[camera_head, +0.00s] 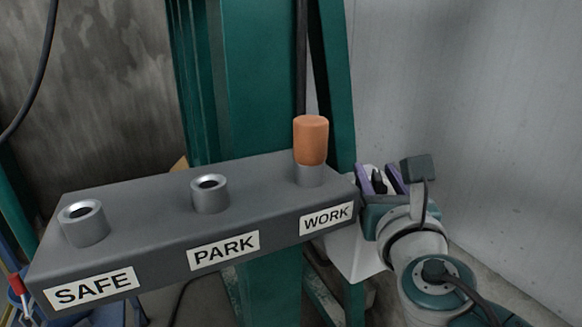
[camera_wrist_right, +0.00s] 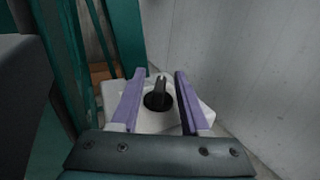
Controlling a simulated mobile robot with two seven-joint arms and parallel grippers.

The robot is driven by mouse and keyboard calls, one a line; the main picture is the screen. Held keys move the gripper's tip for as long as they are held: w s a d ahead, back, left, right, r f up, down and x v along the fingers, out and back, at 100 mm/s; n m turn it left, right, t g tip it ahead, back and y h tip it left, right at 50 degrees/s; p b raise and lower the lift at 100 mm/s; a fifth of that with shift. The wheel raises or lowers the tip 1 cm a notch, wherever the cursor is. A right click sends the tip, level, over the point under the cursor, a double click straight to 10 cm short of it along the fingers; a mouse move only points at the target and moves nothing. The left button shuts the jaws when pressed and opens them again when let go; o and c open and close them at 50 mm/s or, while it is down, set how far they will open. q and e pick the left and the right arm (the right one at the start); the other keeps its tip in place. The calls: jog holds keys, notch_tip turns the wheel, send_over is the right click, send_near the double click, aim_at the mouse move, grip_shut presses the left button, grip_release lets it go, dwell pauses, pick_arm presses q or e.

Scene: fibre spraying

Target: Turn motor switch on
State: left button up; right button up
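The motor switch is a black rotary knob (camera_wrist_right: 158,97) on a white box (camera_wrist_right: 150,121). The knob's raised grip points roughly up in the right wrist view. My right gripper (camera_wrist_right: 160,76) is open, its two purple fingers on either side of the knob in that view, with gaps on both sides. I cannot tell how deep the fingers reach. In the head view my right gripper (camera_head: 382,180) is right of the grey block, with the dark knob (camera_head: 379,183) partly visible between its fingers. The white box (camera_head: 352,252) shows below it. My left gripper is not in view.
A grey block (camera_head: 150,205) labelled SAFE, PARK and WORK stands close in front. An orange plug (camera_head: 311,140) sits upright in its WORK socket. A green column (camera_head: 262,75) rises behind it. A grey wall (camera_head: 465,95) is at the right.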

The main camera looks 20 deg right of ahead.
jog(key=shift+s+a, duration=0.1)
jog(key=shift+s, duration=0.1)
jog(key=v, duration=0.9)
jog(key=shift+s+p, duration=0.3)
jog(key=shift+p, duration=0.05)
